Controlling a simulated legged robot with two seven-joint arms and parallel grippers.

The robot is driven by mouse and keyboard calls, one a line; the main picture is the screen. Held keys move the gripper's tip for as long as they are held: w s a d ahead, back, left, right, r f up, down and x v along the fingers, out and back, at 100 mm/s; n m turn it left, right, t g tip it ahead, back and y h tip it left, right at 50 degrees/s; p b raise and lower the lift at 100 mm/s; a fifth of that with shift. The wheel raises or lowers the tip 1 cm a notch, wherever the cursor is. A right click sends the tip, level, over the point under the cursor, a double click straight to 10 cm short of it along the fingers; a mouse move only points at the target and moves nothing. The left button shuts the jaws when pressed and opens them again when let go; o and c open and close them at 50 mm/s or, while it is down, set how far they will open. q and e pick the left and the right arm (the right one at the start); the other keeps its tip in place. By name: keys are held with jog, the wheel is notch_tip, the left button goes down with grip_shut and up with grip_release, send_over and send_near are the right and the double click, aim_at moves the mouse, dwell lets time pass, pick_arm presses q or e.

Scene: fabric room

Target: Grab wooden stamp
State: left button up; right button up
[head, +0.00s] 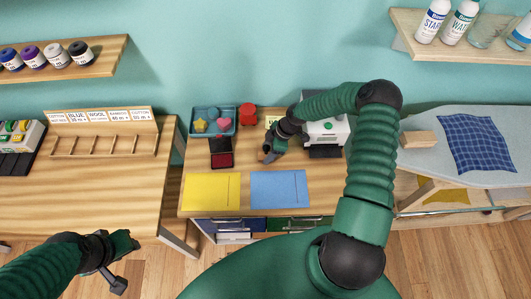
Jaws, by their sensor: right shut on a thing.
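My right gripper (267,153) reaches down to the middle desk and is shut on a small brown wooden stamp (262,155), mostly hidden by the fingers. The stamp is beside the dark red ink pad (221,158), above the yellow and blue sheets. I cannot tell if it touches the desk. My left gripper (122,263) hangs low at the left, over the floor in front of the left table, away from the stamp. Its jaw opening is unclear.
A yellow sheet (210,192) and a blue sheet (279,190) lie at the desk's front. A blue tray (210,117) with colored shapes, a red object (247,115) and a white machine (327,130) stand behind. An ironing board (470,165) is at right.

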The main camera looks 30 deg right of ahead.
jog(key=shift+d, duration=0.2)
jog(key=c, duration=0.6)
jog(key=shift+o, duration=0.2)
